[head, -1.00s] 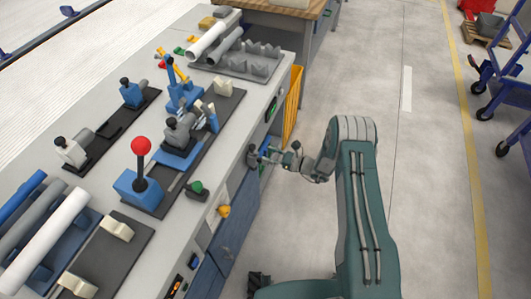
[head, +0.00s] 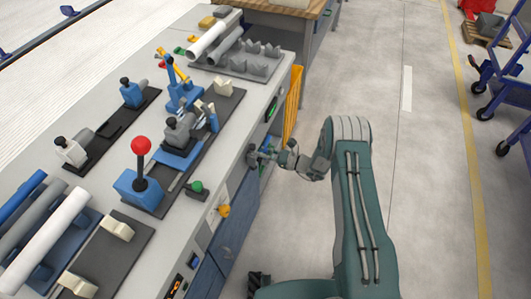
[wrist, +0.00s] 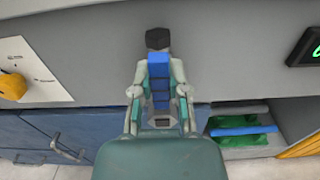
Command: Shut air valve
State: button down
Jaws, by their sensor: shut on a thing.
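The air valve shows in the wrist view as a dark block (wrist: 158,38) on the grey bench front, with a blue handle (wrist: 158,72) running from it toward me. My gripper (wrist: 158,92) is shut on the blue handle, one finger on each side. In the head view my gripper (head: 266,157) is at the bench's front face, beside the dark valve body (head: 252,155). The fingers and arm hide most of the handle there. The handle's exact angle is hard to tell.
A yellow knob (head: 223,210) is on the bench front near my gripper, and a green-lit display (head: 271,108) is farther along. A red-knobbed lever (head: 141,147) and a green button (head: 197,187) are on the bench top. The floor (head: 430,190) to the right is clear.

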jog(key=shift+w, duration=0.15)
jog(key=w+d+f+m, duration=0.2)
jog(key=w+f+m, duration=0.3)
jog(key=m, duration=1.2)
jog(key=shift+f+m, duration=0.2)
jog(key=shift+m, duration=0.2)
jog(key=shift+w, duration=0.1)
jog(key=shift+f, duration=0.1)
jog(key=c, duration=0.6)
grip_release()
